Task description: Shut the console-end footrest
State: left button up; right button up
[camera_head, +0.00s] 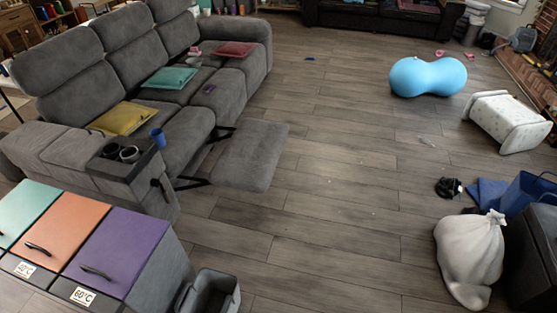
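The footrest (252,157) at the console end of the grey recliner sofa (225,88) is extended. It sticks out over the wood floor on dark metal links (192,183). The console (125,160) with dark cup holders stands at the sofa's near end. A blue cup (158,138) is at the console's edge. A small dark lever or handle (160,187) shows on the console's side. The sofa's other seats show no extended footrest. Neither of my grippers is in view.
A hamper with teal, orange and purple lids (118,250) and a grey bin (212,292) stand at the near left. A white bag (470,255), blue bag (525,193) and dark items lie at right. Mid-floor is mostly clear.

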aim_at(248, 161)
jog(key=i+l, duration=0.45)
jog(key=i, duration=0.25)
jog(key=i+l+u, duration=0.1)
jog(key=i+l, duration=0.4)
jog(key=i, duration=0.25)
jog(key=i+l, duration=0.5)
jog(key=i, duration=0.2)
jog(key=u, duration=0.05)
